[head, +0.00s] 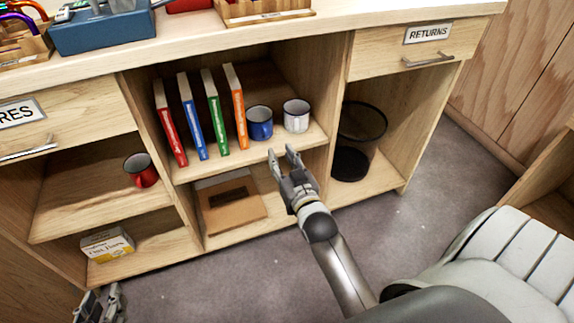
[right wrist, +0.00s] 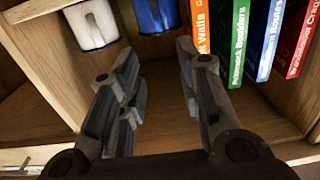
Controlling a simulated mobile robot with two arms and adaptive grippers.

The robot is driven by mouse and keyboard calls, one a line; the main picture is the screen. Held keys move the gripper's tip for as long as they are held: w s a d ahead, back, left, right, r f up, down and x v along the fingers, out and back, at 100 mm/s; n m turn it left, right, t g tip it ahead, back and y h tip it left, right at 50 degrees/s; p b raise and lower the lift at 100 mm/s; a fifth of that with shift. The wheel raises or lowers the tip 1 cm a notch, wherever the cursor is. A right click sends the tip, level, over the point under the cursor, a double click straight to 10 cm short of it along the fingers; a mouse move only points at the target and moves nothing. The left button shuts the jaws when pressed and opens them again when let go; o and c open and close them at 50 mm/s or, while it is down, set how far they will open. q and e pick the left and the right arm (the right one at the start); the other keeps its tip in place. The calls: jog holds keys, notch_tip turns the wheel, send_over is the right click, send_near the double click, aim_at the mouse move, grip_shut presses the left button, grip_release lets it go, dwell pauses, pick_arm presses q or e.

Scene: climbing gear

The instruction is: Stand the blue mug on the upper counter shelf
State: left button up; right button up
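The blue mug (head: 260,122) stands upright on the upper shelf of the middle bay (head: 268,154), between an orange book and a white mug (head: 296,116). The right wrist view shows part of the blue mug (right wrist: 156,14) at the top, beyond the gap between the fingers. My right gripper (head: 283,160) is open and empty, just in front of that shelf and apart from the mug. Its spread fingers (right wrist: 157,70) also fill the right wrist view. My left gripper (head: 99,304) is low at the bottom left, fingers apart and empty, partly cut off.
Several upright books (head: 210,112) stand left of the blue mug. A red mug (head: 140,170) is in the left bay. A folder (head: 230,205) lies below, and a wire bin (head: 358,140) stands right. The countertop (head: 200,40) holds a blue toolbox (head: 103,30) and wooden racks.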

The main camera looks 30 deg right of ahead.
jog(key=s+a+n+g+y, duration=0.4)
jog(key=s+a+g+y, duration=0.1)
jog(key=s+a, duration=0.9)
jog(key=shift+a+r+n+g+y, duration=0.35)
jog(key=shift+a+y, duration=0.25)
jog(key=shift+a, duration=0.2)
